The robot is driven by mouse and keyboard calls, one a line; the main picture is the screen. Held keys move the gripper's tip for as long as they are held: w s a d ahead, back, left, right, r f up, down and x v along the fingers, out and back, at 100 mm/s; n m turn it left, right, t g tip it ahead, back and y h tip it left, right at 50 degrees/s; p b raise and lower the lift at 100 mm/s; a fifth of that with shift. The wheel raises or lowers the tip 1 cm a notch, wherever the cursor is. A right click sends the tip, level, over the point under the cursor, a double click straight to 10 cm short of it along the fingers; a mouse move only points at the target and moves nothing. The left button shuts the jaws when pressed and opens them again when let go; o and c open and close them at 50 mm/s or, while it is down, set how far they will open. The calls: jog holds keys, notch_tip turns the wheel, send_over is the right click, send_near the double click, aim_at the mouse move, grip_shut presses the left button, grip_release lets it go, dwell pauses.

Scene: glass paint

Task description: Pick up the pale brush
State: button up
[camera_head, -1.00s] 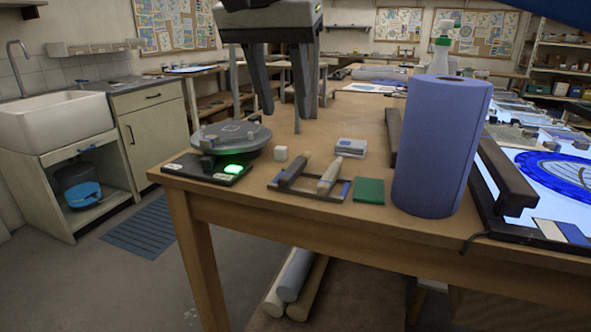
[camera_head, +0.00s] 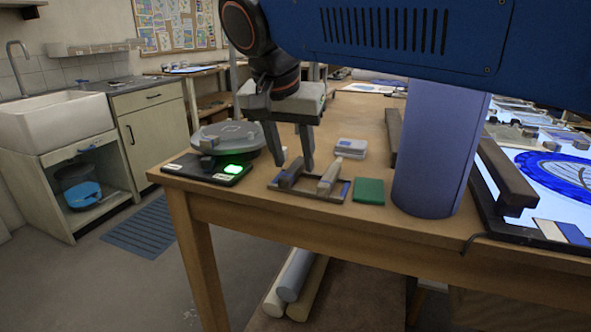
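The pale brush (camera_head: 329,178) lies tilted on the right side of a small dark rack (camera_head: 313,196) near the table's front edge. A darker brown brush or handle (camera_head: 290,174) lies on the rack's left side. My gripper (camera_head: 292,164) points down with its two fingers apart and nothing seen between them. Its fingertips are over or just behind the rack's left part, left of the pale brush. I cannot tell their exact height.
A round turntable (camera_head: 227,138) and a dark plate with a green light (camera_head: 233,169) are left. A small stacked block (camera_head: 351,147) sits behind. The table's front edge is close.

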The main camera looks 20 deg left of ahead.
jog(key=shift+w+f, duration=0.2)
jog(key=shift+f, duration=0.25)
jog(key=shift+f, duration=0.25)
dwell(0.5)
grip_shut()
